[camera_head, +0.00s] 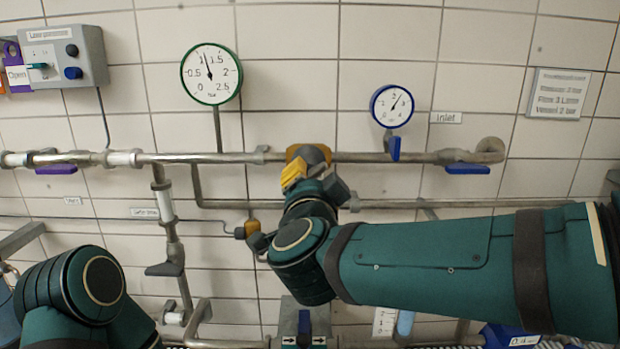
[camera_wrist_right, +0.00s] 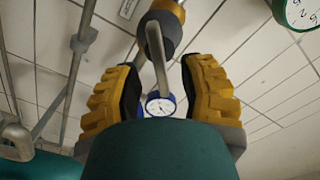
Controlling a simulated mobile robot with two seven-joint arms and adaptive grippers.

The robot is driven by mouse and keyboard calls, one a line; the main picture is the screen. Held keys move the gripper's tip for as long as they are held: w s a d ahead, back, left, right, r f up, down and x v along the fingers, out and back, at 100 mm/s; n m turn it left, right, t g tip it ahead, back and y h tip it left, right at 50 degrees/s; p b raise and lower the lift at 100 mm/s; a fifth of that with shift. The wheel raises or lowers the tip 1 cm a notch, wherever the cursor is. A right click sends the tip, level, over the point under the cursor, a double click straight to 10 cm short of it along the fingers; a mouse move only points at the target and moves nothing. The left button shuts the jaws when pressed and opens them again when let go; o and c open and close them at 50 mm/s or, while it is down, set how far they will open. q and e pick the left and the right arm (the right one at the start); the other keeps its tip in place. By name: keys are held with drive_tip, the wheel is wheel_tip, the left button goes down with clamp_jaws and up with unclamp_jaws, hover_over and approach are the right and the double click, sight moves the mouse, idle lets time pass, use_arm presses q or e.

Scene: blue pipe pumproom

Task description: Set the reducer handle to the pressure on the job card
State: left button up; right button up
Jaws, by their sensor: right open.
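The reducer (camera_head: 308,154), a brass and grey body on the upper pipe, is partly hidden behind my right gripper (camera_head: 310,178). In the right wrist view, its grey bar-shaped handle (camera_wrist_right: 157,55) points down between the two yellow-backed fingers of my right gripper (camera_wrist_right: 161,92). The fingers are open, with a gap on both sides of the handle. The job card (camera_head: 560,93) is a pale plate on the wall at right; its small print is blurred. The green-rimmed gauge (camera_head: 211,74) has its needle close to the 1 mark. My left gripper is out of view.
A blue-rimmed gauge (camera_head: 392,106) hangs by the inlet label (camera_head: 446,117). A grey control box (camera_head: 64,58) is at upper left. Blue valve levers (camera_head: 467,169) and a purple lever (camera_head: 55,170) sit along the upper pipe. A lower pipe (camera_head: 455,203) runs behind my right arm.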

drive_tip(key=s, duration=0.9)
drive_tip(key=shift+s, duration=0.35)
